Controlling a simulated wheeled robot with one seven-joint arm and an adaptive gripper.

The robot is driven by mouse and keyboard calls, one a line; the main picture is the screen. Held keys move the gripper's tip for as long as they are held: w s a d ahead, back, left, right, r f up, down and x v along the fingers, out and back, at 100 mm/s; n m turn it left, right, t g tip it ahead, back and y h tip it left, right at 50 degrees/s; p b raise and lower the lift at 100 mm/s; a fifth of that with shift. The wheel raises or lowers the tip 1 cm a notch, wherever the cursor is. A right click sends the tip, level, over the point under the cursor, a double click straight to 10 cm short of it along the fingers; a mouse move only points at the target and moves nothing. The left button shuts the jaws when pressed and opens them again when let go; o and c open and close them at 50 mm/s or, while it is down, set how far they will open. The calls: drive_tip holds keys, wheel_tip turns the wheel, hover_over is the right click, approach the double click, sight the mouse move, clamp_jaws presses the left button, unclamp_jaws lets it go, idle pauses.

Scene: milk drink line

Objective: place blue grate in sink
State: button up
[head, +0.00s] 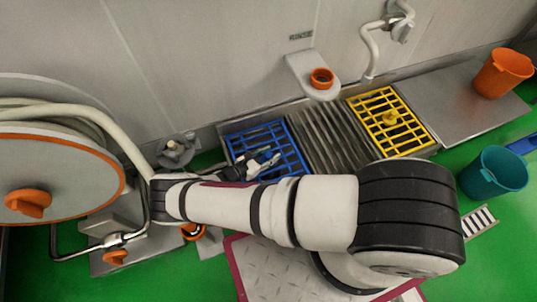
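The blue grate (246,140) lies at the left end of the metal sink unit (306,113), left of a dark ribbed section (332,138). I cannot tell whether it rests in a basin or on the rim. My gripper (268,160) is over the blue grate's lower middle and hides part of it. Its fingers are small and overlap the bars, so I cannot tell whether they are open, shut or holding a bar. My white and black arm covers the area below the grate.
A yellow grate (405,138) with a yellow knob lies right of the ribbed section. An orange bucket (502,73) stands on the right metal counter (455,100). A teal bucket (493,172) stands below it. A hose reel (60,180) fills the left. A spout (369,75) hangs above.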

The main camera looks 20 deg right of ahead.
idle(0.3)
drive_tip(key=shift+a+r, duration=0.1)
drive_tip(key=shift+r, duration=0.1)
drive_tip(key=p+v, duration=0.1)
drive_tip(key=v, duration=0.6)
drive_tip(key=shift+a+p, duration=0.1)
drive_tip(key=shift+p, duration=0.2)
drive_tip(key=shift+s, duration=0.1)
